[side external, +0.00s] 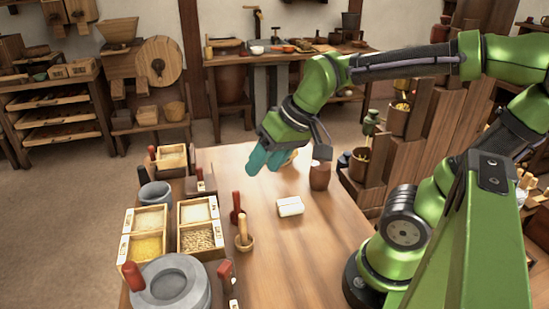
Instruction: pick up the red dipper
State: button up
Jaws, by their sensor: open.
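A slim red upright piece (237,207) stands on the table beside the grain boxes and looks most like the red dipper, but it is too small to be sure. Other red handles show at the quern (133,276) and near the front edge (225,269). My gripper (266,160), with teal fingers, is open over the far part of the table, up and to the right of the red piece and apart from it. A tan object (290,158) is partly hidden behind the fingers; I cannot tell whether they touch it.
A wooden mortar with pestle (244,241), a white block (290,206) and a brown jar (320,176) stand on the table (300,250). Grain boxes (200,225), a grey pot (156,194) and a stone quern (170,287) crowd the left side.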

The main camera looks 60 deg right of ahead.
aim_at(236, 200)
jog(key=w+d+f+n+g+h, duration=0.1)
jog(key=w+d+n+g, duration=0.15)
jog(key=w, duration=0.35)
jog(key=w+d+f+n+g+h, duration=0.1)
jog(key=w+d+n+g, duration=0.15)
jog(key=w, duration=0.35)
jog(key=shift+m+g, duration=0.3)
jog(key=shift+m, duration=0.2)
notch_tip(236, 200, down, 17)
jog(key=shift+w+a+r, duration=0.1)
jog(key=shift+a+r, duration=0.05)
grip_shut()
